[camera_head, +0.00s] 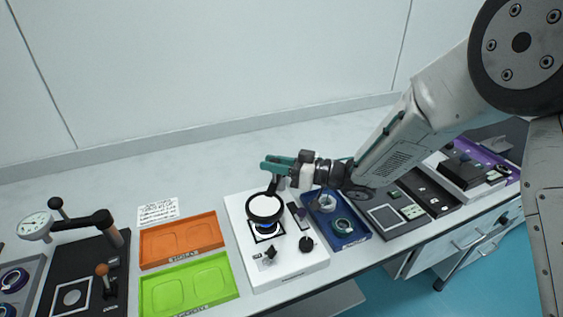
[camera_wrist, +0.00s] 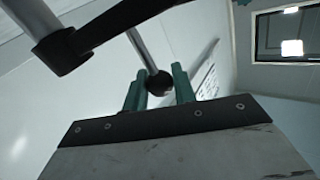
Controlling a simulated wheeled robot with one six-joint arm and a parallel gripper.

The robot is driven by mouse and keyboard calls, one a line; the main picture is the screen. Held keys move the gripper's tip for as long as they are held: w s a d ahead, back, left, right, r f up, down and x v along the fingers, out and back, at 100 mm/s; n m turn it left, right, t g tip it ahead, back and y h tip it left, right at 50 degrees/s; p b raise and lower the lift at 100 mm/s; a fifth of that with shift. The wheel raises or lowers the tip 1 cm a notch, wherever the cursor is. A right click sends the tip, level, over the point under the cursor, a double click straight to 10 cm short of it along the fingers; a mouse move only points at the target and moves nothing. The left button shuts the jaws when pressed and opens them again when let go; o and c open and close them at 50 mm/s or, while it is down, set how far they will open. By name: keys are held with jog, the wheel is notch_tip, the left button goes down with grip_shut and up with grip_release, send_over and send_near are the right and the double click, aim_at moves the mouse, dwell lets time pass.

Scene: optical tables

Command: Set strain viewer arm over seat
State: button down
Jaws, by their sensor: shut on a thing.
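The strain viewer is a white base (camera_head: 290,268) with a round, black-rimmed white disc (camera_head: 264,207) on a dark arm (camera_head: 273,187). The disc stands above the seat (camera_head: 265,238), a dark-framed square, partly covering it in the head view. A blue ring-like piece (camera_head: 266,228) shows on the seat below the disc. My gripper (camera_head: 279,165) is at the back of the viewer, by the top of its arm. In the wrist view, my green fingers (camera_wrist: 159,92) are shut on a black ball knob (camera_wrist: 159,83) at the end of a metal rod (camera_wrist: 140,48).
Orange (camera_head: 181,240) and green (camera_head: 188,284) trays lie left of the viewer. A blue tray (camera_head: 357,237) with round parts sits close on its right, then dark instruments (camera_head: 385,217). A dial gauge stand (camera_head: 85,270) stands at far left. The table behind is mostly clear.

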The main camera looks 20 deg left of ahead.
jog(key=shift+w+r, duration=0.1)
jog(key=c, duration=1.2)
grip_release()
jog(key=d, duration=0.8)
jog(key=shift+w, duration=0.3)
